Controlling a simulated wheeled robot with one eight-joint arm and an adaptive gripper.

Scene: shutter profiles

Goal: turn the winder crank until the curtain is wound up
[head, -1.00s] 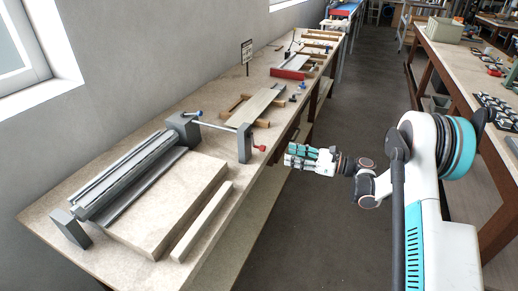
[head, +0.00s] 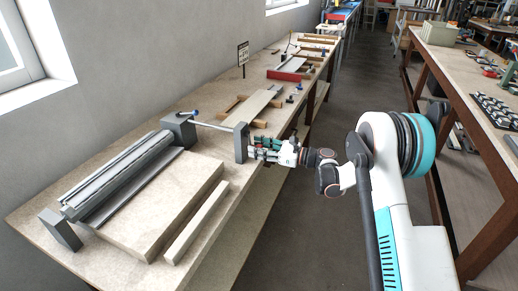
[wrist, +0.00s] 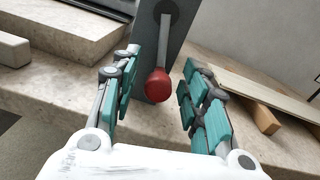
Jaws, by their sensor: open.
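The winder crank has a red knob (wrist: 158,86) on a grey arm at the face of a grey upright block (head: 241,143). In the wrist view, the knob sits between the spread fingers of my gripper (wrist: 158,92), with a gap on both sides. In the head view, my gripper (head: 258,148) is at the block by the table's front edge and hides the knob. A shaft (head: 212,126) runs from the block to the winder housing (head: 180,130). The grey curtain roller (head: 125,175) lies between the housing and an end bracket (head: 60,230).
A flat stone-coloured slab (head: 165,205) and a narrow bar (head: 197,223) lie in front of the roller. Wooden pieces (head: 245,108) and a red part (head: 284,75) lie further back. The aisle floor beside the bench is clear.

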